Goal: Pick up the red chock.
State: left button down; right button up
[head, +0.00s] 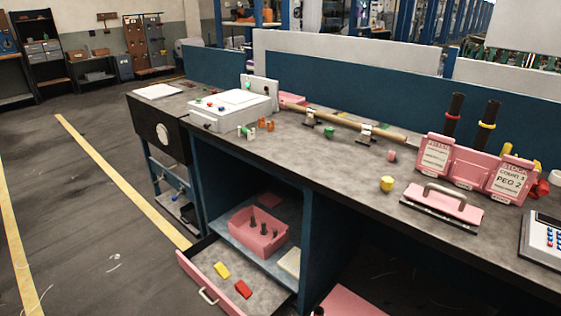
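A small red block (243,289), which looks like the red chock, lies flat in the open drawer (205,295) at the lower middle of the head view. A yellow block (222,270) of similar shape lies beside it, to the upper left, apart from it. The drawer is pulled out, with its pink front and pale handle toward the lower left. Neither of my grippers shows in the head view.
A pink bin (258,236) with dark pegs stands on the shelf behind the drawer. The grey worktop (350,165) above carries a white box (230,108), a yellow piece (387,184) and a pink handled tool (445,205). Floor left of the drawer is clear.

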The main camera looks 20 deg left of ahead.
aim_at(241, 286)
jog(key=u, duration=1.3)
